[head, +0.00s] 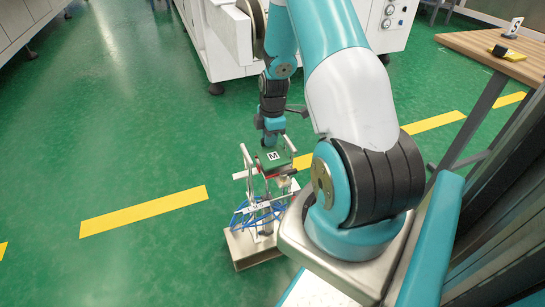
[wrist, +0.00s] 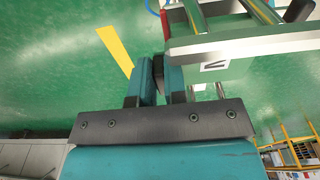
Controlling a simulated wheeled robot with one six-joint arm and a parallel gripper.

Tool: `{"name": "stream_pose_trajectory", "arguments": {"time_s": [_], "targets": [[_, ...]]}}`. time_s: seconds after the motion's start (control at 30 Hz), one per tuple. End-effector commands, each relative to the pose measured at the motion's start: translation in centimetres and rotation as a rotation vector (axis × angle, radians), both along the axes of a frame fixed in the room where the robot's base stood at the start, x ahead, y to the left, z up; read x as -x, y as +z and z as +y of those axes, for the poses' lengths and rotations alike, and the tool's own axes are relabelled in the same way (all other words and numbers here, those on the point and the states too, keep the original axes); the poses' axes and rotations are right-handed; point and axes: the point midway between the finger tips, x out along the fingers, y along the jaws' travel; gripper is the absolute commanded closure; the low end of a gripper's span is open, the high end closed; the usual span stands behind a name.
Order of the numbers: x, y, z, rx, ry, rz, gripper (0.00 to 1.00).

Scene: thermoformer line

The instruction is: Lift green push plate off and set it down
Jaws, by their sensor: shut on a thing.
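The green push plate (head: 266,163) bears a white label with a black M. It sits at the upper part of a light metal frame (head: 246,160) in the head view. My gripper (head: 271,139) is directly above the plate, pointing down. In the wrist view, my gripper's teal fingers (wrist: 160,80) are closed on a dark upright piece (wrist: 159,72) that seems to be the plate's grip. The M label (wrist: 214,66) shows there to the right of the fingers. Where the grip joins the plate is hidden, and I cannot tell whether the plate touches the frame.
The frame stands on a metal base (head: 252,252) with blue parts around it. White machines (head: 215,45) stand behind. A wooden table (head: 500,50) with a yellow-black item is at the upper right. The green floor (head: 120,130) at left is open, with yellow stripes.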

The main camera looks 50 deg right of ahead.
Motion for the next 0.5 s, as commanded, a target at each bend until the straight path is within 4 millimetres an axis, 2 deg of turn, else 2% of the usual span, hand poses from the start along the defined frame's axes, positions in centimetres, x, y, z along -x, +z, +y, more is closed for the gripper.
{"name": "stream_pose_trajectory", "arguments": {"time_s": [0.5], "targets": [[0.0, 2.4, 0.0, 0.001, 0.000, -0.001, 1.00]]}}
